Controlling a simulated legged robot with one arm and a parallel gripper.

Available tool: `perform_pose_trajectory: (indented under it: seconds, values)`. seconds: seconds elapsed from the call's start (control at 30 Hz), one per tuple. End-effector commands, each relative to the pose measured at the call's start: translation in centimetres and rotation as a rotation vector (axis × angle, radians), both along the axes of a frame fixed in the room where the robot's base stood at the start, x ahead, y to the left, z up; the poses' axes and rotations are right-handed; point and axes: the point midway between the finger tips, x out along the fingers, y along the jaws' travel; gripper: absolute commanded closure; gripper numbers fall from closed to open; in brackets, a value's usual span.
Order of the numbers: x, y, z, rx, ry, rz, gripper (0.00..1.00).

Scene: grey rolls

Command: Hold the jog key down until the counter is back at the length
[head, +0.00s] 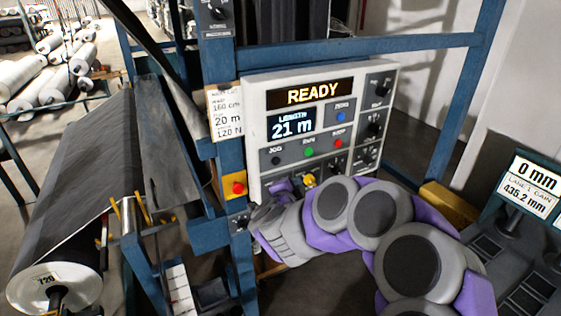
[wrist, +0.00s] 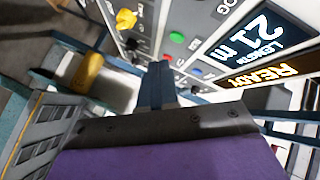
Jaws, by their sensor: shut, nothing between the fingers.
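The counter (head: 291,125) on the white control panel (head: 256,105) reads LENGTH 21 m. The display above it (head: 300,93) reads READY. The black jog key (head: 276,160) sits at the panel's lower left, under the JOG label. In the wrist view the panel appears upside down, with the counter (wrist: 247,38) at the upper right and part of the JOG label at the top edge. My gripper (wrist: 163,68) is shut and empty, its fingers pointing at the panel. In the head view my arm covers the panel's lower edge; I cannot see any fingertip on the jog key.
The green run key (head: 309,152), red stop key (head: 338,143) and blue zero key (head: 341,117) are close by. A yellow knob (head: 309,180) is below. A card (head: 227,112) lists 20 m. A red button on a yellow box (head: 238,188) is left; a grey roll (head: 85,200) is further left.

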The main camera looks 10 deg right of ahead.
Motion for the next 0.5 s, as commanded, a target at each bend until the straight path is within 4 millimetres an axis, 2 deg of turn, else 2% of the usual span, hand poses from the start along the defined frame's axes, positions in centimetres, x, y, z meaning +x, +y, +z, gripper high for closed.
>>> perform_pose_trajectory:
  seconds: [0.33, 0.5]
  values:
    - [0.2, 0.1, 0.0, 0.0, 0.002, 0.003, 1.0]
    - [1.3, 0.6, 0.0, 0.0, 0.003, 0.005, 1.0]
